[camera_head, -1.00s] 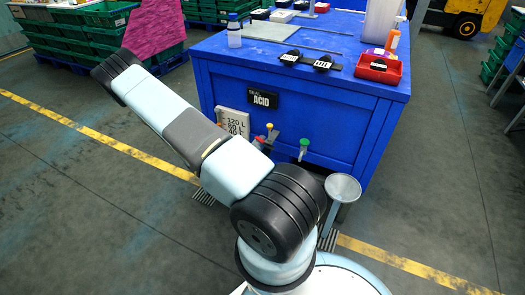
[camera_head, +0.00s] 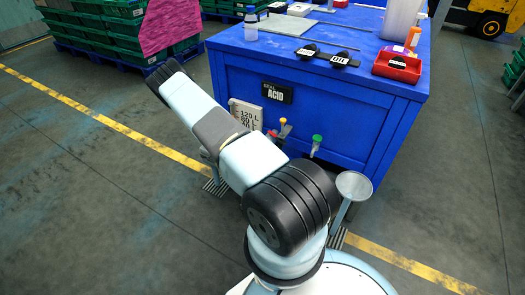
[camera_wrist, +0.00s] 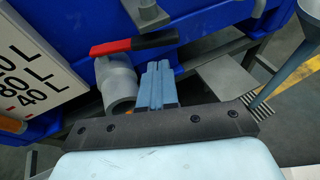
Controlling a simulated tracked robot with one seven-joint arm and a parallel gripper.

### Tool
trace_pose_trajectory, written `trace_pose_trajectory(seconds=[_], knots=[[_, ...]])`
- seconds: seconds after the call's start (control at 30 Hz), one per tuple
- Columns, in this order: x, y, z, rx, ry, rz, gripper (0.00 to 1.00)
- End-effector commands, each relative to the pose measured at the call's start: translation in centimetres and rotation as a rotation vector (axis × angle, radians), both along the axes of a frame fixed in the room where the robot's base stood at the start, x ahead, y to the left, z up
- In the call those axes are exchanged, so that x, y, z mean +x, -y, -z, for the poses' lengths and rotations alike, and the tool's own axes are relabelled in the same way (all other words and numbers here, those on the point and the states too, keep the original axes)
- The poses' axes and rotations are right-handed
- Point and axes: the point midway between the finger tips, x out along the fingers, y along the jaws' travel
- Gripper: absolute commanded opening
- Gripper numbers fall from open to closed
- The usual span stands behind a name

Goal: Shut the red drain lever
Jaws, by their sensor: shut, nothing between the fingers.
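The red drain lever (camera_wrist: 135,43) shows in the wrist view, on top of a grey valve pipe (camera_wrist: 117,82) at the front of the blue tank. Its handle lies roughly crosswise to the pipe, pointing right. My gripper (camera_wrist: 157,68) is shut and empty, its blue-grey fingers just right of the pipe and below the handle. Whether they touch either one is unclear. In the head view my arm covers most of this area, and only a small red bit of the lever (camera_head: 272,133) shows. The gripper is hidden there.
A yellow-topped tap (camera_head: 284,123) and a green-topped tap (camera_head: 316,139) stand right of the lever. A white litre-scale plate (camera_wrist: 30,72) is close on the left. A grey funnel (camera_head: 354,184) stands at the tank's front right. Open floor lies left and right.

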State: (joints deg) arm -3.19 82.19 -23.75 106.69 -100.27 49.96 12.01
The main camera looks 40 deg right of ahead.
Motion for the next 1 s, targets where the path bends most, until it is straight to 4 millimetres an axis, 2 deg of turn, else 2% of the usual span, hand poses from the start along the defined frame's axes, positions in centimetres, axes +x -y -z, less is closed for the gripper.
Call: trace_pose_trajectory(seconds=[0.1, 0.3, 0.7, 0.87, 1.0], knots=[[0.1, 1.7, -0.1, -0.002, 0.001, 0.001, 0.0], [0.2, 3.2, -0.1, -0.001, 0.0, -0.001, 0.0], [0.2, 3.6, -0.1, -0.001, 0.0, 0.0, 0.0], [-0.3, 4.7, -0.1, -0.001, 0.001, 0.001, 0.0], [-0.3, 4.7, -0.1, -0.001, 0.001, 0.0, 0.0]])
